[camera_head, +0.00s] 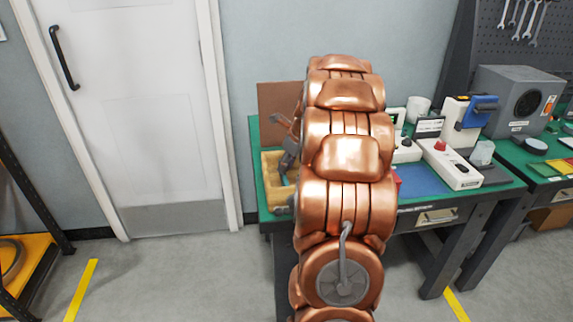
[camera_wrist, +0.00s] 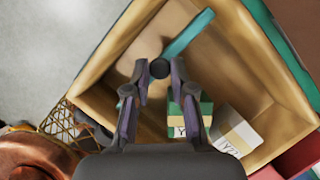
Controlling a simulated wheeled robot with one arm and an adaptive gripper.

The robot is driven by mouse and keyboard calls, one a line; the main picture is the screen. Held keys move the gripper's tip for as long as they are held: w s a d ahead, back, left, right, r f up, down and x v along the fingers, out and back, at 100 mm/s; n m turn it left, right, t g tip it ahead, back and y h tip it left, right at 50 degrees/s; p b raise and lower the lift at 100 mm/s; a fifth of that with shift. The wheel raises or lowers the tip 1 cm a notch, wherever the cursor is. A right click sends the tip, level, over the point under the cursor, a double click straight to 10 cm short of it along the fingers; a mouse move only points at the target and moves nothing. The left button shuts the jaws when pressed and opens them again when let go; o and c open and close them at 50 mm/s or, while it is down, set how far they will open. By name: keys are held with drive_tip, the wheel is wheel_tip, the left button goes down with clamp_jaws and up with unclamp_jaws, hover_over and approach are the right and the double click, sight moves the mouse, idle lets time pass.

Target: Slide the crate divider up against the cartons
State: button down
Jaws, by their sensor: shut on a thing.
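The wooden crate (camera_wrist: 272,50) fills much of the wrist view; in the head view the crate (camera_head: 268,180) stands at the left of the green bench. The teal divider (camera_wrist: 190,32) runs diagonally across it, its middle partly hidden by my gripper. My gripper (camera_wrist: 160,72) is shut on the dark round knob at the divider's middle. A green and white carton (camera_wrist: 190,106) and a white and tan carton (camera_wrist: 238,130) stand side by side, lower right of the divider. Bare floor shows between the divider and the white carton; my right finger partly covers the green carton's edge.
A brown board (camera_head: 280,105) stands behind the crate. A red bin (camera_wrist: 299,157) is beside the crate's right corner. White instruments (camera_head: 450,165) stand farther right on the bench (camera_head: 500,188). My arm hides the bench's middle.

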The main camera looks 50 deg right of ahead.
idle(0.4)
drive_tip(key=s+d+p, duration=0.1)
drive_tip(key=s+d, duration=0.1)
drive_tip(key=d, duration=0.1)
drive_tip(key=shift+r+p, duration=0.2)
drive_tip(key=shift+p, duration=0.2)
drive_tip(key=shift+s+d+f, duration=0.1)
drive_tip(key=shift+s, duration=0.1)
drive_tip(key=c, duration=1)
unclamp_jaws()
drive_tip(key=v, duration=1.2)
drive_tip(key=shift+w, duration=0.1)
drive_tip(key=shift+c, duration=0.2)
